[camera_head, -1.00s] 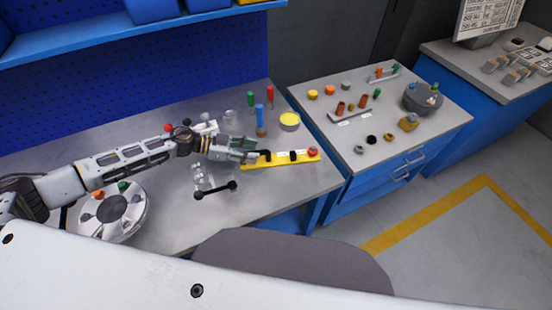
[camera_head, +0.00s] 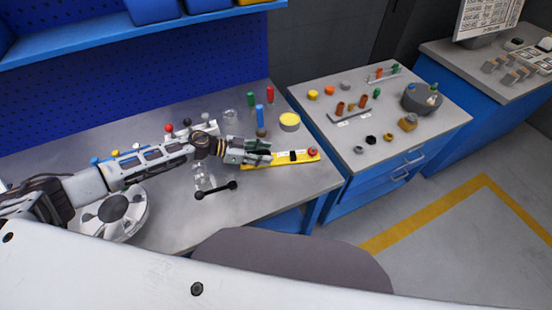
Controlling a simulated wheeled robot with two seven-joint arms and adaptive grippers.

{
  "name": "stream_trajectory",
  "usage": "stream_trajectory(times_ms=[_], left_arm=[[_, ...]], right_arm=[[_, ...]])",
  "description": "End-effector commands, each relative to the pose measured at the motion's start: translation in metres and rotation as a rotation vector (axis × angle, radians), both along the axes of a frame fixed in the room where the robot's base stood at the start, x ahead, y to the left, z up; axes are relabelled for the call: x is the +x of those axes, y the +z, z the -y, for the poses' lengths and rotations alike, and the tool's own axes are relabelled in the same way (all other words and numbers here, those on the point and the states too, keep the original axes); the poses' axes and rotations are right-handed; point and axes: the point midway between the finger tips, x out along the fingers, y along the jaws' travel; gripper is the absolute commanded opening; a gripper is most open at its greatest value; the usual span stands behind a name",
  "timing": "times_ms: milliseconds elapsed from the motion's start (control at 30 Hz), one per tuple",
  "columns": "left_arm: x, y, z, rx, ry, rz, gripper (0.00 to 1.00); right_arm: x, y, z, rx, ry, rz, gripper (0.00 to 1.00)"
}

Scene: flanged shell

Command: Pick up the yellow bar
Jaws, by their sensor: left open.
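The yellow bar (camera_head: 302,157) lies flat on the grey workbench near its right edge, with black parts on top and a red knob (camera_head: 313,152) at its right end. My left gripper (camera_head: 268,152) reaches in from the left, over the left part of the bar, and hides some of it. Its fingers are open, and I cannot tell whether they touch the bar. My right gripper is not in view.
A black double-ended rod (camera_head: 216,190) lies in front of the gripper. A yellow-topped round tin (camera_head: 289,122) and upright coloured cylinders (camera_head: 260,116) stand behind the bar. A round flanged part (camera_head: 122,213) sits at the left, partly under my arm. The front right bench area is clear.

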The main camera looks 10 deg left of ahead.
Motion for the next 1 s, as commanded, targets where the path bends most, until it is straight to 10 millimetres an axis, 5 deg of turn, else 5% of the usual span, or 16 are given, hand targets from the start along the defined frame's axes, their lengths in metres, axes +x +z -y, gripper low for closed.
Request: stream_trajectory(times_ms=[200,533,1000], left_arm=[[-0.0001,0.0001,-0.0002,0.0,0.0,0.0,0.42],[-0.0001,0.0001,-0.0003,0.0,0.0,0.0,0.0],[0.0006,0.0023,0.0002,-0.002,0.0,0.001,0.0]], right_arm=[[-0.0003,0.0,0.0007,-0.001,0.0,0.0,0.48],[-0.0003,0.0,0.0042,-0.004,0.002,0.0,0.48],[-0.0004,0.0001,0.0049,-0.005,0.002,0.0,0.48]])
